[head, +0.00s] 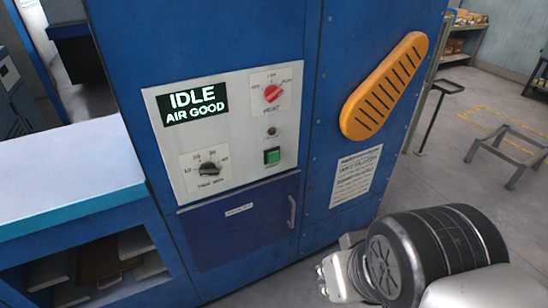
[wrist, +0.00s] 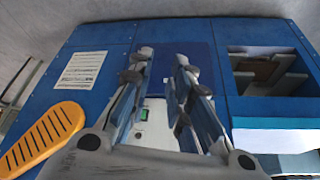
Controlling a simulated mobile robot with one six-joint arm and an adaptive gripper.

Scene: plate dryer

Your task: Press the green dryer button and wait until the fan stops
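The green button (head: 272,156) sits low on the right of the white control panel (head: 240,175) on the blue dryer. The panel's display (head: 193,103) reads "IDLE" and "AIR GOOD" in lit letters. My gripper (head: 325,278) is at the lower right of the head view, well below and right of the button and apart from it. In the wrist view, which looks upside down, my gripper (wrist: 163,62) has its two fingers apart with nothing between them. The green button (wrist: 144,114) shows in the gap behind the fingers.
A red heat knob (head: 273,93) is above the button, and a black dial (head: 210,169) is to its left. Below are a dark blue door (head: 240,225) and handle (head: 292,212). An orange slotted cover (head: 385,87) is at right. A counter (head: 70,180) stands left.

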